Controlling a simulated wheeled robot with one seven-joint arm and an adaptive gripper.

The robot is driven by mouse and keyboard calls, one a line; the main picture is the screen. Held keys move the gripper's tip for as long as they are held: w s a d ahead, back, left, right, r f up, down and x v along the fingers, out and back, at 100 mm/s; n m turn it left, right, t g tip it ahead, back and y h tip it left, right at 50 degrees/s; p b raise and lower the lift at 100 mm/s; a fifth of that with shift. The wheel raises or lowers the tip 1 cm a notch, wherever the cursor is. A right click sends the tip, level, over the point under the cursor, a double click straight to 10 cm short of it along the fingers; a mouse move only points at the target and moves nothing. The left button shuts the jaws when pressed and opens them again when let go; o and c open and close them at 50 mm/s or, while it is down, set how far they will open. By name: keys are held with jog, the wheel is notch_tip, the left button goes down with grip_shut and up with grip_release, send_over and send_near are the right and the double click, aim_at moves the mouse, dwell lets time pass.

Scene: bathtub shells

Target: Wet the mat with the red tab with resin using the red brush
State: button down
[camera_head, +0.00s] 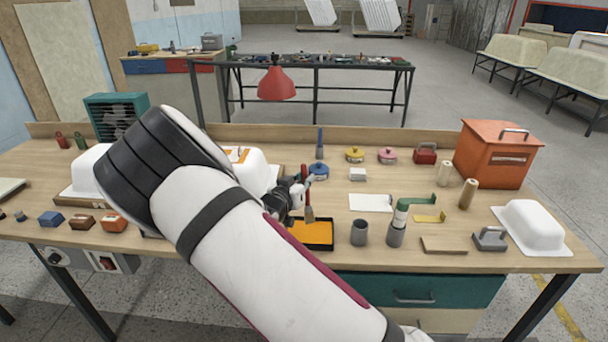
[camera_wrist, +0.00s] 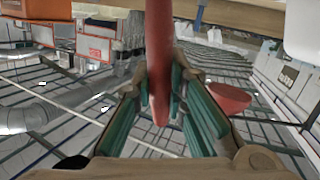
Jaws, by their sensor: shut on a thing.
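My gripper (camera_head: 304,190) is shut on the red brush (camera_head: 306,197), with the bristles pointing down over or in a black tray (camera_head: 331,248) of orange resin (camera_head: 312,233). I cannot tell whether they touch the resin. In the wrist view, the red handle (camera_wrist: 159,60) stands between the teal finger pads of my gripper (camera_wrist: 172,100). A white tub shell (camera_head: 257,172) is partly hidden behind my arm. A small white patch with orange edges (camera_head: 237,154) lies on it. I cannot make out a mat with a red tab for certain.
An orange box (camera_head: 497,153) and another white shell (camera_head: 531,225) are at the right. A red lamp (camera_head: 276,84) hangs above the back.

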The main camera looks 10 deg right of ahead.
jog(key=shift+f+b, duration=0.8)
jog(key=shift+f, duration=1.35)
jog(key=shift+r+p, duration=1.35)
jog(key=shift+r, duration=2)
